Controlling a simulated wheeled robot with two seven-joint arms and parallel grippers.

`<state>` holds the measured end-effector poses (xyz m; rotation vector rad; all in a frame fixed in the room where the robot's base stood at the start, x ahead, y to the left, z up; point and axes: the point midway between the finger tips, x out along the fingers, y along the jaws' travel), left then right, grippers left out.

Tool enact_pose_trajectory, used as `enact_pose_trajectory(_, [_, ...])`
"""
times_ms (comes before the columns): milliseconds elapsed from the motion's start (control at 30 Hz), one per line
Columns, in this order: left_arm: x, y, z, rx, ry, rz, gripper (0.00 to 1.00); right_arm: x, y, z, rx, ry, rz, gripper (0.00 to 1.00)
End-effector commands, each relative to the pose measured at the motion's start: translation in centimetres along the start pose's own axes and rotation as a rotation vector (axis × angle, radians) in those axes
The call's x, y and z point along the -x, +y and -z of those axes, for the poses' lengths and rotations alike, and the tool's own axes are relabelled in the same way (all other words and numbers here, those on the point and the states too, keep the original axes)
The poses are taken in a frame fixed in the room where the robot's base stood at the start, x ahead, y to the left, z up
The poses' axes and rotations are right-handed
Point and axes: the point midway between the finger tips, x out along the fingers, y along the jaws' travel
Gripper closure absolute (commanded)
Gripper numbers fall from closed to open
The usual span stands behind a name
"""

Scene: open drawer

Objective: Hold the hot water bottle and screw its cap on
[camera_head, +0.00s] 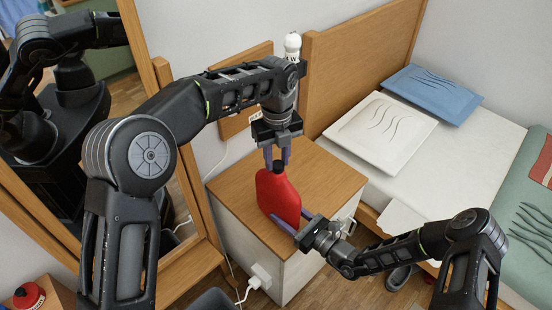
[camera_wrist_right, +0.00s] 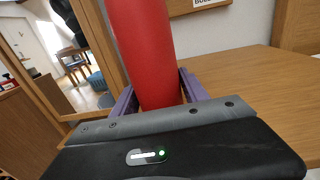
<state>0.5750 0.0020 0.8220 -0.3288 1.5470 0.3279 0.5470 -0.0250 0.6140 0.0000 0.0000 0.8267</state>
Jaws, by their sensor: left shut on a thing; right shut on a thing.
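The red hot water bottle (camera_head: 277,194) stands upright at the front of the wooden bedside cabinet. It also fills the upper middle of the right wrist view (camera_wrist_right: 146,50). A dark cap (camera_head: 278,167) sits at the bottle's neck, partly hidden; I cannot tell how far it is screwed on. My left gripper (camera_head: 277,158) points down from above, its purple fingers shut on the cap. My right gripper (camera_head: 290,218) comes in low from the right and is shut on the lower body of the bottle, a purple finger on each side in the right wrist view (camera_wrist_right: 157,95).
The cabinet top (camera_head: 325,178) is clear around the bottle. A bed with a white pillow (camera_head: 380,133) and a blue pillow (camera_head: 432,92) stands at the right. A wood-framed mirror (camera_head: 150,60) is at the left. A red-topped object (camera_head: 29,296) sits at the lower left.

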Motion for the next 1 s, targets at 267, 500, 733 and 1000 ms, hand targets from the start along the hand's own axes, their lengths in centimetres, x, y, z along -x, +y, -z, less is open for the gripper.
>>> enact_pose_trajectory(267, [-0.08,-0.38,0.15,-0.757,0.002,0.002,1.0,0.01,-0.04,0.0,0.001,0.0,0.001,1.0])
enact_pose_trajectory(500, [-0.03,-0.48,0.24,-1.021,-0.001,0.0,1.0,0.01,-0.04,0.0,0.001,0.0,0.001,1.0])
enact_pose_trajectory(733, [-0.02,-0.47,0.24,-1.019,-0.001,-0.001,0.69,0.01,-0.04,0.0,0.001,0.0,0.001,1.0])
enact_pose_trajectory(1000, [-0.04,-0.46,0.24,-1.017,-0.001,-0.001,0.48,0.0,-0.04,0.0,0.001,0.0,0.001,1.0])
